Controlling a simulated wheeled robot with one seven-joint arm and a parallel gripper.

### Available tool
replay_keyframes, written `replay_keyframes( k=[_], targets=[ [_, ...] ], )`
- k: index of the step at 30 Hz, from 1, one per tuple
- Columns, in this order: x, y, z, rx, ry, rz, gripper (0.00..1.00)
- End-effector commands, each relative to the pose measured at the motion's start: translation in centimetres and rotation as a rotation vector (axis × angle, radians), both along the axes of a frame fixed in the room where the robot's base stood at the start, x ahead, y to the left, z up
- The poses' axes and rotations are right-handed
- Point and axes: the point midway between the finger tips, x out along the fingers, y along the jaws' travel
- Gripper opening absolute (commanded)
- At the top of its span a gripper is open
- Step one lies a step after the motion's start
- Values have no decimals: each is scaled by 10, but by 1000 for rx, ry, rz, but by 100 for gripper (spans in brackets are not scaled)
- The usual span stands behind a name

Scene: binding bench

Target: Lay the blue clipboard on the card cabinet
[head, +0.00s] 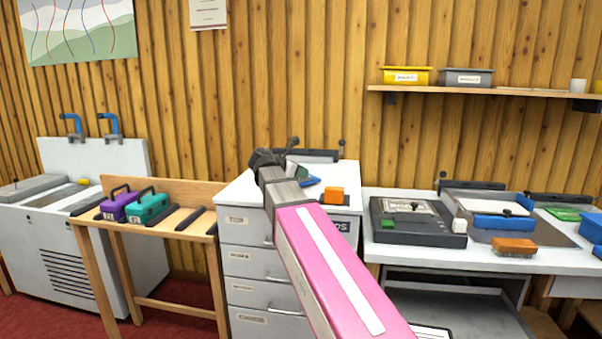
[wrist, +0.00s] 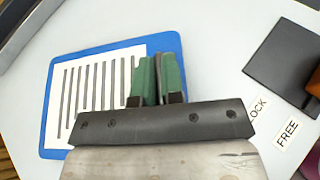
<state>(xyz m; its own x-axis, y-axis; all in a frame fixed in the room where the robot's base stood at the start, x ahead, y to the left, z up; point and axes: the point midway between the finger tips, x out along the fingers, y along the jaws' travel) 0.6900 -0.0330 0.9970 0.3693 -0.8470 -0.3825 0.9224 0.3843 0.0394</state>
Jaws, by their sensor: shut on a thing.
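The blue clipboard (wrist: 62,80) carries a white sheet with dark stripes. In the wrist view it lies flat over the pale top of the card cabinet (wrist: 215,65). My gripper (wrist: 158,70) is shut on its right-hand part, green pads together; the grip itself is partly hidden. In the head view a sliver of the clipboard (head: 311,181) shows beside my gripper (head: 299,172), over the grey drawer cabinet (head: 247,237); my arm covers the rest. I cannot tell whether the clipboard touches the top.
An orange block (head: 333,195) sits at the cabinet top's front right. A dark plate (wrist: 284,65) and LOCK and FREE labels are to the right in the wrist view. A bench with purple (head: 117,206) and teal (head: 149,207) cases is left; a cluttered worktop (head: 400,251) is right.

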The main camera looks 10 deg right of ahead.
Motion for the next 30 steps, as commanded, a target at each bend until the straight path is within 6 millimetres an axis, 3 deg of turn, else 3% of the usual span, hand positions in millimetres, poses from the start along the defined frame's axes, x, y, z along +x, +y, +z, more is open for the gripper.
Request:
replay_keyframes(
  k=[18, 19, 21, 30],
  targets=[
    [0, 0, -9, -1, 0, 0, 0],
    [0, 0, -9, -1, 0, 0, 18],
    [0, 0, -9, -1, 0, 0, 38],
    [0, 1, -9, 0, 0, 0, 38]
  ],
)
